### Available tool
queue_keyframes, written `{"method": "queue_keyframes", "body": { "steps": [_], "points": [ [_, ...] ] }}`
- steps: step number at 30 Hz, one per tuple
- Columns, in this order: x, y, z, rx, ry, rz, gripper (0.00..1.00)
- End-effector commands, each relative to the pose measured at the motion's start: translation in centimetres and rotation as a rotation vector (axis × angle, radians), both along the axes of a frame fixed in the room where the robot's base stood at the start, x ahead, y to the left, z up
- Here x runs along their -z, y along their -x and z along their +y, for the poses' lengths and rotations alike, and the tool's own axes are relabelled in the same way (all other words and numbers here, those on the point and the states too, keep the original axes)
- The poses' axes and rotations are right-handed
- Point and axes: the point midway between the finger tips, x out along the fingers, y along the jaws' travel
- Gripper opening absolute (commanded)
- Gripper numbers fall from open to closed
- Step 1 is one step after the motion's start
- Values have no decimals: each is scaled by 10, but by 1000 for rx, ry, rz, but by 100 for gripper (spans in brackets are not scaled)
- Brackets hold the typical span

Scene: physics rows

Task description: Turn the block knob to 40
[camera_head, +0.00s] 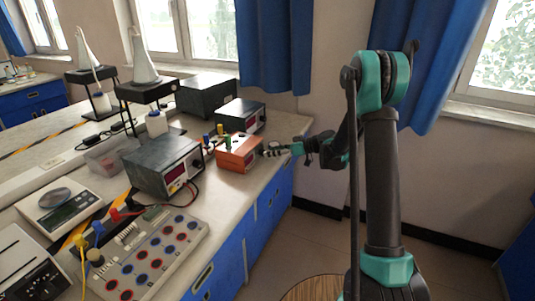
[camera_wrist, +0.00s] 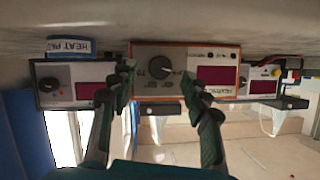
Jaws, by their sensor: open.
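The orange block heater (camera_head: 238,152) stands on the bench near its front edge, with a green item on top. In the wrist view, which looks upside down, its front panel (camera_wrist: 217,60) shows a dark round knob (camera_wrist: 160,64) with small numbers around it and a dark red display. The numbers and the pointer are too small to read surely. My gripper (camera_wrist: 157,76) is open, with one finger on each side of the knob. Whether the fingers touch it cannot be told. In the head view, my gripper (camera_head: 280,149) is in front of the block's face.
A dark power supply (camera_head: 163,165) stands left of the block and another box (camera_head: 240,115) behind it. A board with red and blue sockets (camera_head: 150,255) and a balance (camera_head: 62,205) are nearer. Red cables lie on the bench. Free floor lies right of the blue cabinets.

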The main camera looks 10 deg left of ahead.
Motion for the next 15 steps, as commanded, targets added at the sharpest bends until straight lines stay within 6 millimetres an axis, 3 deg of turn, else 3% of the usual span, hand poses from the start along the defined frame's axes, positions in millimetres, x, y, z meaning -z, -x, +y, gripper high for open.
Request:
{"method": "queue_keyframes", "body": {
  "steps": [6,15],
  "points": [
    [9,-6,22,-1,0,0,48],
    [11,-7,26,1,0,0,48]
  ]
}}
